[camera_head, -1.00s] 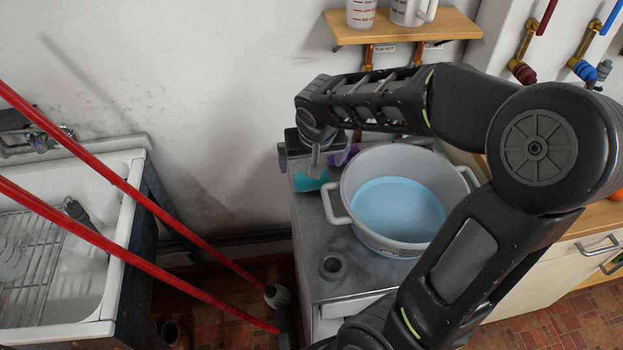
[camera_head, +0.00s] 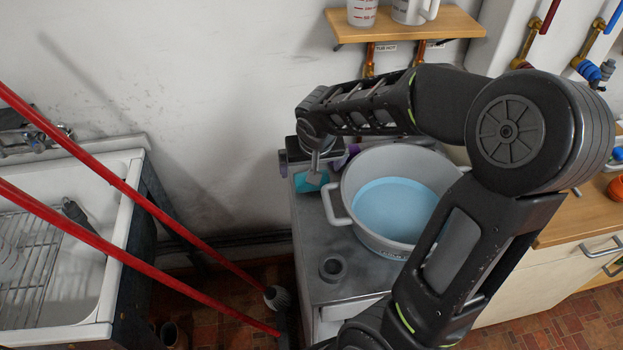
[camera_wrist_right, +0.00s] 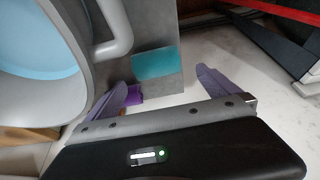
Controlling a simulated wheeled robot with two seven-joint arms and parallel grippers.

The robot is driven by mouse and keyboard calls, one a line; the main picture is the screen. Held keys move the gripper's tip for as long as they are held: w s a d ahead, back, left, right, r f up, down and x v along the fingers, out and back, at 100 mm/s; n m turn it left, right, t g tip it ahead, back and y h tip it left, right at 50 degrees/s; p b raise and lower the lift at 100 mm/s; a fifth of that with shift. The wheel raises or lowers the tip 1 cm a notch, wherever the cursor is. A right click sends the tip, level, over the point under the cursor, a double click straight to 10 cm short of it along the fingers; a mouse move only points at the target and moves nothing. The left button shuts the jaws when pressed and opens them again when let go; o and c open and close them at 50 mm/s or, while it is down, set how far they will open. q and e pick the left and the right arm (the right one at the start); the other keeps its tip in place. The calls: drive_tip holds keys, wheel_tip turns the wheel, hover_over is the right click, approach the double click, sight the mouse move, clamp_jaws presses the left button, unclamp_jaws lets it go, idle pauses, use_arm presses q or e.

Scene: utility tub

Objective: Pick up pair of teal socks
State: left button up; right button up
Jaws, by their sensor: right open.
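The teal socks (camera_head: 309,181) lie as a small teal bundle on the grey worktop, left of the tub, partly covered by my right gripper in the head view. In the right wrist view the teal socks (camera_wrist_right: 155,63) show as a flat teal block near the worktop's edge, ahead of the fingers. My right gripper (camera_wrist_right: 160,88) is open, its two purple-grey fingers apart with nothing between them. In the head view my right gripper (camera_head: 314,165) hangs just above the socks. My left gripper does not show.
A grey tub (camera_head: 374,235) of blue water stands right beside the socks, its handle close to them. A purple item (camera_wrist_right: 134,95) lies near one finger. A white sink (camera_head: 95,285) is at left.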

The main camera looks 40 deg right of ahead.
drive_tip(key=x, duration=0.5)
drive_tip(key=shift+d+f+p, duration=0.1)
drive_tip(key=shift+d+p, duration=0.1)
drive_tip(key=shift+p, duration=0.2)
drive_tip(key=shift+c, duration=0.2)
drive_tip(key=c, duration=1.4)
wheel_tip(320, 180, up, 10)
drive_tip(key=shift+r, duration=0.1)
drive_tip(key=shift+a, duration=0.1)
idle(0.4)
